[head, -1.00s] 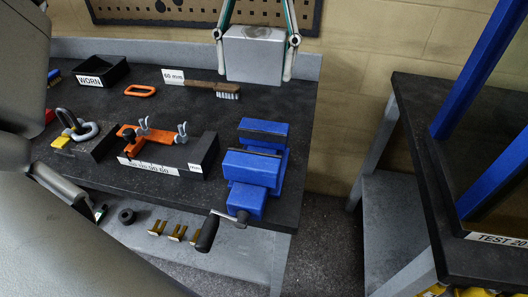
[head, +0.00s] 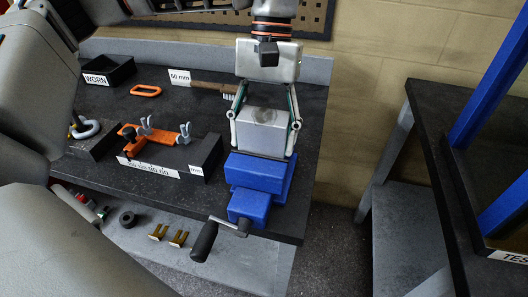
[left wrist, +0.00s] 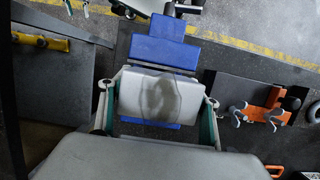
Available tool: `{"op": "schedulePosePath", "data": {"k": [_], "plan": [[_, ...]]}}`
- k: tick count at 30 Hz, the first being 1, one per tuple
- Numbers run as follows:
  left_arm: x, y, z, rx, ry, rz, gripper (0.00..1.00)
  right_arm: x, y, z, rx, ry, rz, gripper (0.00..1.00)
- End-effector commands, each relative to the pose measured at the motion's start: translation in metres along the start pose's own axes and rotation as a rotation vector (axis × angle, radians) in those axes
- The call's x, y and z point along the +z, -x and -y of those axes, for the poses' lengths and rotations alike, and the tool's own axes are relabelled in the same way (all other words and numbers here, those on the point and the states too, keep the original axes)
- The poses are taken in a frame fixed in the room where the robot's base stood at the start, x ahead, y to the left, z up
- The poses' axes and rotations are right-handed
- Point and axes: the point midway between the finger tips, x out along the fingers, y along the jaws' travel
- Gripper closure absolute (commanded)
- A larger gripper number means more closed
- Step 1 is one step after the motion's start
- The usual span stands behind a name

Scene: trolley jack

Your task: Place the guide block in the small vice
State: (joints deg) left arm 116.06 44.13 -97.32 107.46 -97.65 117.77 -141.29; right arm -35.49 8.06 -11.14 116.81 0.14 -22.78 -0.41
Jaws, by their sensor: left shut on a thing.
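The guide block is a pale grey block (head: 262,132) with a darker round patch on top. My left gripper (head: 265,116) is shut on it, one finger on each side. The blue small vice (head: 257,174) stands at the front right of the dark bench, its handle to the front. The block is over the rear of the vice and hides its jaws in the head view. In the left wrist view the block (left wrist: 160,96) shows blue vice parts (left wrist: 165,50) on both sides of it. I cannot tell whether it touches the vice. My right gripper is not in view.
An orange clamp (head: 155,137) sits on a dark fixture (head: 205,157) left of the vice. A brush (head: 210,86), an orange ring (head: 146,90) and a black "WORN" tray (head: 108,72) lie behind. A second dark table with blue posts (head: 490,80) stands right, across a floor gap.

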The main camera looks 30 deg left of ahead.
Motion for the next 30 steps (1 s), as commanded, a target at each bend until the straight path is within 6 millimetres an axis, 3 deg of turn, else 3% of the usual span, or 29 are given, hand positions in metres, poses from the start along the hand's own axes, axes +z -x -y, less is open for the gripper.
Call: {"op": "schedulePosePath", "data": {"k": [5, 12, 25, 26, 27, 30], "plan": [[-0.003, -0.009, 0.000, 0.002, -0.001, -0.001, 0.92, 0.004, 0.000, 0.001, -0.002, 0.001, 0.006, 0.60], [-0.012, -0.038, 0.000, 0.001, 0.000, 0.000, 0.92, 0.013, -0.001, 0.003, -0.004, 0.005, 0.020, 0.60], [-0.013, -0.042, 0.000, 0.002, 0.000, -0.002, 0.92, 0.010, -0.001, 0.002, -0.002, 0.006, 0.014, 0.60], [-0.013, -0.043, 0.000, 0.001, 0.000, -0.001, 0.33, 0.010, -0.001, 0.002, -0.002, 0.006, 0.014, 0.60], [-0.013, -0.043, 0.000, 0.001, 0.000, -0.001, 0.22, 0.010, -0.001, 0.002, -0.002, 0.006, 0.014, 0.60], [-0.013, -0.043, 0.000, 0.001, 0.000, -0.001, 0.21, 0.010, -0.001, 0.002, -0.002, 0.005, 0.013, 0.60]]}}
